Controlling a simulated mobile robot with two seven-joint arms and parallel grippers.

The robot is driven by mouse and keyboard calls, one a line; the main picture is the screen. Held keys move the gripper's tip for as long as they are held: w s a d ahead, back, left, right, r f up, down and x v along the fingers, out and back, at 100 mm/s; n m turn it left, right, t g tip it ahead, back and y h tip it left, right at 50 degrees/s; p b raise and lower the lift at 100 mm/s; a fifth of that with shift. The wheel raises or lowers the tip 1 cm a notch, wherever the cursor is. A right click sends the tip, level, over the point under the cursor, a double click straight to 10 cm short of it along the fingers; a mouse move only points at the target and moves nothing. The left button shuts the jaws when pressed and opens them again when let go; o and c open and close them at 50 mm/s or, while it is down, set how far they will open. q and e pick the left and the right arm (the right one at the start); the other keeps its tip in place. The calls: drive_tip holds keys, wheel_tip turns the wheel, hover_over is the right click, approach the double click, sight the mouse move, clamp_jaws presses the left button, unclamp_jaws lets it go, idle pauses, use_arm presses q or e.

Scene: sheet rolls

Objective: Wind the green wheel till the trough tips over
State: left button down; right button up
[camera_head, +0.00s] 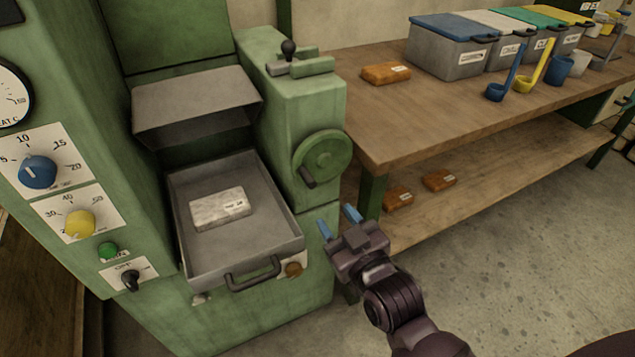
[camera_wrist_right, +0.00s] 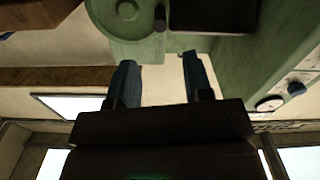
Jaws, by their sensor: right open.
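The green wheel (camera_head: 323,158) is on the side of the green machine, with a dark crank handle (camera_head: 307,177) at its lower left. In the right wrist view the wheel (camera_wrist_right: 127,12) shows at the top, partly cut off. The grey trough (camera_head: 240,262) sits level in the machine front and holds a pale wrapped block (camera_head: 219,208). My right gripper (camera_head: 339,217) is below and slightly right of the wheel, apart from it. Its blue fingers, also in the right wrist view (camera_wrist_right: 157,80), are open with nothing between them. My left gripper is not in view.
A wooden table (camera_head: 400,125) stands right of the machine, with lidded bins (camera_head: 452,58), ladles (camera_head: 507,80) and an orange packet (camera_head: 386,73). Its lower shelf (camera_head: 470,190) holds two more packets. Knobs (camera_head: 38,172) are on the machine's left panel. The floor at right is clear.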

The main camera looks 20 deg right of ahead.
sight(315, 189)
drive_tip(key=w+b, duration=0.1)
drive_tip(key=w, duration=0.8)
drive_tip(key=shift+w+a+b, duration=0.2)
drive_tip(key=shift+w+b, duration=0.2)
drive_tip(key=shift+w+r, duration=0.15)
drive_tip(key=shift+w, duration=0.25)
drive_tip(key=shift+c, duration=0.3)
clamp_jaws()
